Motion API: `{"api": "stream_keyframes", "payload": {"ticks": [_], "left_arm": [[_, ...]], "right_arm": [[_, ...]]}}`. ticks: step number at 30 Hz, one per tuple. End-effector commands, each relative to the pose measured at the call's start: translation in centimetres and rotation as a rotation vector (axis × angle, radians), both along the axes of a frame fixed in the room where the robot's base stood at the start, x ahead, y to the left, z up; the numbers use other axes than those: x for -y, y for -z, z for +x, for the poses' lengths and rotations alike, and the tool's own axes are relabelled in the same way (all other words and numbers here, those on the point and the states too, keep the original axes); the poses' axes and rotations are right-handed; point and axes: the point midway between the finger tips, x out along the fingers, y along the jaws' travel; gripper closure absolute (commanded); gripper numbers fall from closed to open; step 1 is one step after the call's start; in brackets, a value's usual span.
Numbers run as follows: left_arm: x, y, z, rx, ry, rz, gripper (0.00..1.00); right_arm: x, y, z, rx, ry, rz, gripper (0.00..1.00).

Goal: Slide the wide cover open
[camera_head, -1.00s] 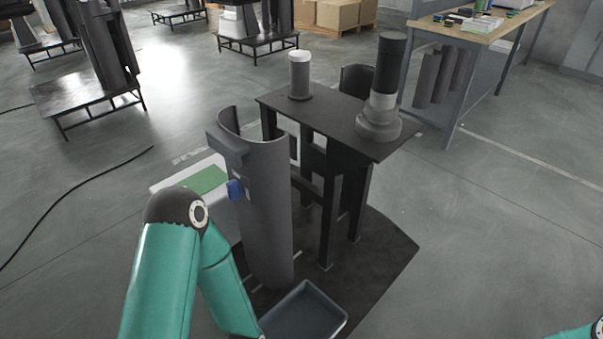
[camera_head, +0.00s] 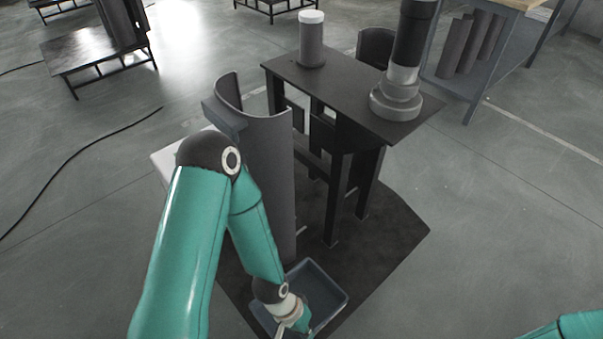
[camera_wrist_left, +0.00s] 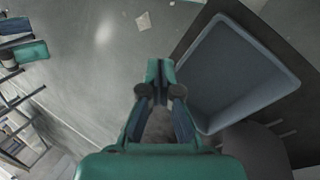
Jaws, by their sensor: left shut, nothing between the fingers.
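The wide cover (camera_head: 268,185) is a tall, curved grey panel standing upright at the left side of the dark lift column frame. A block juts from its upper left edge. My left arm crosses in front of its lower left side. My left gripper (camera_wrist_left: 160,70) is shut and empty in the left wrist view, with its fingertips together over the floor beside the tray. In the head view its wrist is low, by the tray, and the fingers are not clear. My right gripper is out of view; only part of its arm shows at the lower right.
A grey-blue tray (camera_head: 325,292) lies on the dark floor mat (camera_head: 385,240); it also shows in the left wrist view (camera_wrist_left: 235,70). A black-topped stand (camera_head: 340,90) carries a white-capped cylinder (camera_head: 312,40) and a stepped column (camera_head: 400,85).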

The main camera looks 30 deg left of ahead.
Motion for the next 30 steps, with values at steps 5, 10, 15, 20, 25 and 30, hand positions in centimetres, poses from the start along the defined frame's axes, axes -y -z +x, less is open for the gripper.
{"api": "stream_keyframes", "payload": {"ticks": [5,10,15,20,25,30], "left_arm": [[0.8,1.3,-1.7,-0.08,0.362,0.038,1.0],[-4.6,1.6,0.6,-0.107,0.779,0.394,1.0],[-9.8,-3.5,11.1,0.093,0.969,1.001,1.0],[-9.2,-13.5,19.6,0.428,0.877,1.495,1.0],[-6.7,-22.0,22.4,0.712,0.702,1.761,1.0],[-6.2,-25.1,23.1,0.809,0.624,1.836,1.0]], "right_arm": [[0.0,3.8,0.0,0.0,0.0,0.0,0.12],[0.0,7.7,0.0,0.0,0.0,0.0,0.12],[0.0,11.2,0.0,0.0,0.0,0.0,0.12],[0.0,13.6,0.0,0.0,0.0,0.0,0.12],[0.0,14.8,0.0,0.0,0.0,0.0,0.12],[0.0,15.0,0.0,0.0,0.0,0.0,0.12]]}}
